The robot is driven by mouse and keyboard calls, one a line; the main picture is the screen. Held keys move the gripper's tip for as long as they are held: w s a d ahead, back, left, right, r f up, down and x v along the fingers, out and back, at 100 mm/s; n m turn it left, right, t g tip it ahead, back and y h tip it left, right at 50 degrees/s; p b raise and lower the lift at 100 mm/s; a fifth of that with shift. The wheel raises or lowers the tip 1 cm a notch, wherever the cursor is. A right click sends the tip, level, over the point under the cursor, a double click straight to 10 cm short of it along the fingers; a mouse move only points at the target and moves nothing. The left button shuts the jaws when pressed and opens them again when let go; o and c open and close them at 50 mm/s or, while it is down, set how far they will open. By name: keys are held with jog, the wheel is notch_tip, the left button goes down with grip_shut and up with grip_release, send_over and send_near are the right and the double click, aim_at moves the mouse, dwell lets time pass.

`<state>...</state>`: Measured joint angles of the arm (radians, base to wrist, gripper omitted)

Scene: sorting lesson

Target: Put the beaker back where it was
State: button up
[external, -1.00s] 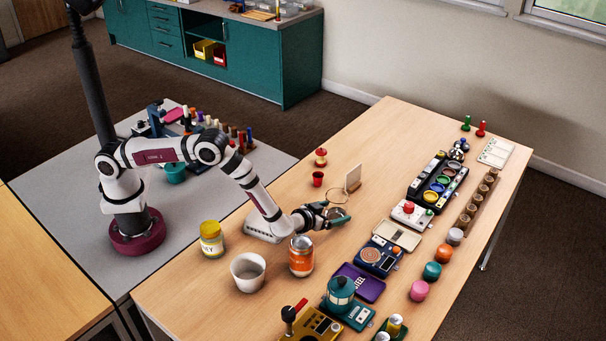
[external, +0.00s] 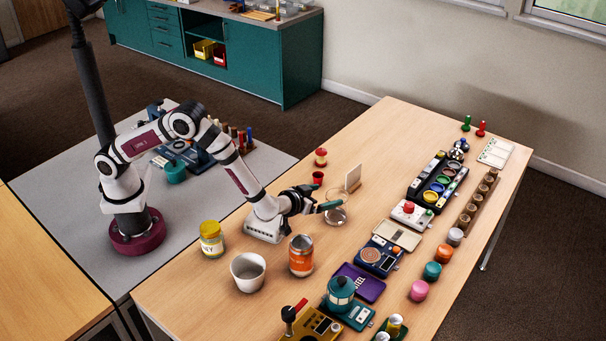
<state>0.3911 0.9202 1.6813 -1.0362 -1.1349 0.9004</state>
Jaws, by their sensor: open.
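A clear, round glass vessel (external: 336,217), which looks like the beaker, stands on the wooden table (external: 215,305) right of centre. Its outline is faint and small. My gripper (external: 326,205) is just above and to the left of it, with its teal fingertips pointing right. The gripper is open, and I see nothing held between its fingers. The fingertips overlap the vessel's upper edge in the picture, so I cannot tell whether they touch it.
An orange-labelled jar (external: 301,257), a white cup (external: 249,271) and a yellow-lidded jar (external: 211,239) stand front left. A small upright board (external: 353,178) and a red cup (external: 318,178) are behind. Devices, including a purple box (external: 361,283), line the right side.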

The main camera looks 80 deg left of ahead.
jog(key=d+r+m+t+h, duration=0.1)
jog(key=d+r+m+h, duration=0.4)
jog(key=r, duration=0.3)
jog(key=s+d+r+m+g+h, duration=0.1)
jog(key=s+r+m+g+h, duration=0.15)
jog(key=s, duration=0.35)
jog(key=s+r+m+g+h, duration=0.1)
jog(key=s+r+m+h, duration=0.15)
jog(key=s, duration=0.45)
jog(key=s+a+m+g+y, duration=0.1)
jog(key=s+a, duration=0.3)
jog(key=s, duration=0.6)
jog(key=s+a+f+m+g+y, duration=0.1)
jog(key=s+a+g, duration=0.3)
jog(key=s, duration=0.6)
jog(key=s+a+m+g+y, duration=0.1)
jog(key=s+a+g, duration=0.2)
jog(key=s, duration=0.7)
jog(key=shift+a+f+y, duration=0.3)
jog(key=shift+a+f, duration=0.05)
jog(key=shift+a, duration=0.6)
